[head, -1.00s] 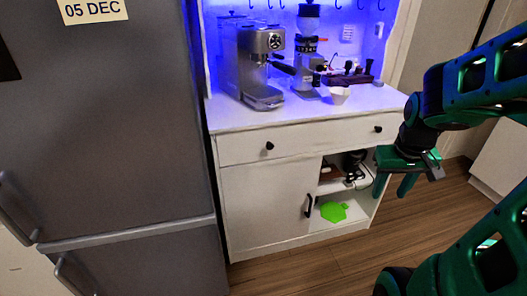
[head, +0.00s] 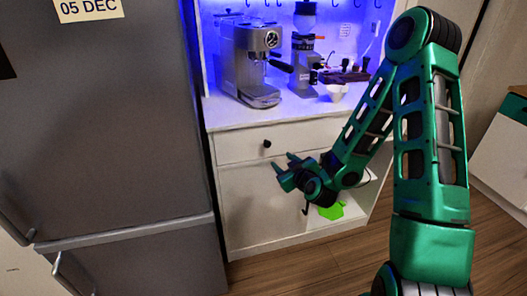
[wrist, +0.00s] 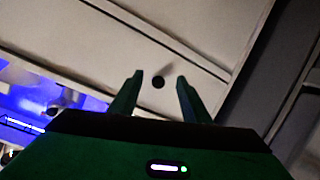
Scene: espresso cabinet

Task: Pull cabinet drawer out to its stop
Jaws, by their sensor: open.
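The white cabinet drawer (head: 233,148) is below the countertop and looks shut. Its left black knob (head: 267,144) is visible; my arm hides the right part of the drawer front. My gripper (head: 282,171) is open and empty, in front of the cabinet, a little below and right of the left knob in the head view. In the wrist view the black knob (wrist: 158,82) shows between and beyond my two fingertips (wrist: 157,84), apart from them, on the white drawer front (wrist: 185,45).
An espresso machine (head: 250,62), a grinder (head: 304,58) and a white cup (head: 337,92) stand on the countertop (head: 225,112). A grey fridge (head: 110,130) stands close on the left. A green item (head: 331,211) lies in the open lower shelf. Wood floor lies in front.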

